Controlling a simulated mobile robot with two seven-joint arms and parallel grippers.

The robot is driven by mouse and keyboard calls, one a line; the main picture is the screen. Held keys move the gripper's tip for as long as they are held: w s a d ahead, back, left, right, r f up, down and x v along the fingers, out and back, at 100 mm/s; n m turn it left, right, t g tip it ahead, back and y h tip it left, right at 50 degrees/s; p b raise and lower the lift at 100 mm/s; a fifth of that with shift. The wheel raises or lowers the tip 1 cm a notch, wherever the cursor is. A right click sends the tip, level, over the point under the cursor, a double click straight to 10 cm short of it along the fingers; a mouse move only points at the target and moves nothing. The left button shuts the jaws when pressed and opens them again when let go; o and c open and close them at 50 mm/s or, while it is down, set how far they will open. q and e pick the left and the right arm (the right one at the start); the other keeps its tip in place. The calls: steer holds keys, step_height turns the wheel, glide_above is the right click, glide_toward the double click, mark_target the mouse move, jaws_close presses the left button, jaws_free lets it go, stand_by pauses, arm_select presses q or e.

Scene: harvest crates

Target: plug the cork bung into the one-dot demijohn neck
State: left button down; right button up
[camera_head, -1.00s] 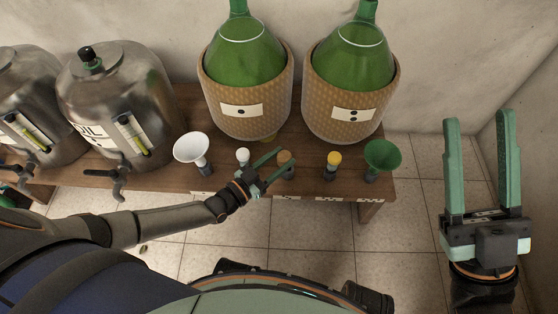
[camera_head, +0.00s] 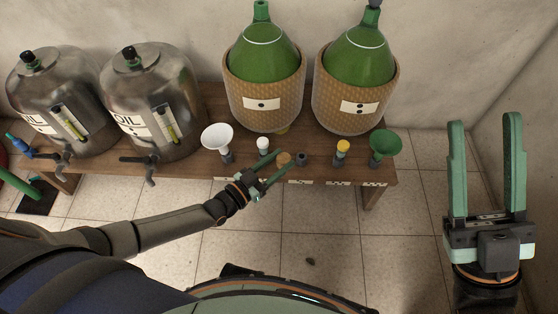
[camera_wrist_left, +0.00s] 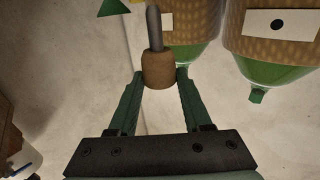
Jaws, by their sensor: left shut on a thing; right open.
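The cork bung (camera_head: 284,158) is brown, with a grey stem. My left gripper (camera_head: 279,163) is shut on it, just above the front of the bench. In the left wrist view the bung (camera_wrist_left: 158,70) sits between the fingertips. The one-dot demijohn (camera_head: 264,50) is green glass in a wicker jacket, behind and above the bung. Its neck (camera_head: 261,13) stands upright near the top edge. In the left wrist view this neck (camera_wrist_left: 257,96) shows upside down, right of and apart from the bung. My right gripper (camera_head: 486,170) is open and empty, at the right.
The two-dot demijohn (camera_head: 361,48) stands to the right, something dark at its neck top. A white funnel (camera_head: 217,138), white stopper (camera_head: 263,144), empty dark holder (camera_head: 302,158), yellow stopper (camera_head: 343,147) and green funnel (camera_head: 385,143) line the bench front.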

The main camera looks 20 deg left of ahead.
arm_select(q)
steer(key=shift+r, duration=0.15)
stand_by(0.3)
steer(key=shift+r+p, duration=2.65)
arm_select(e)
steer(key=shift+r, duration=2.65)
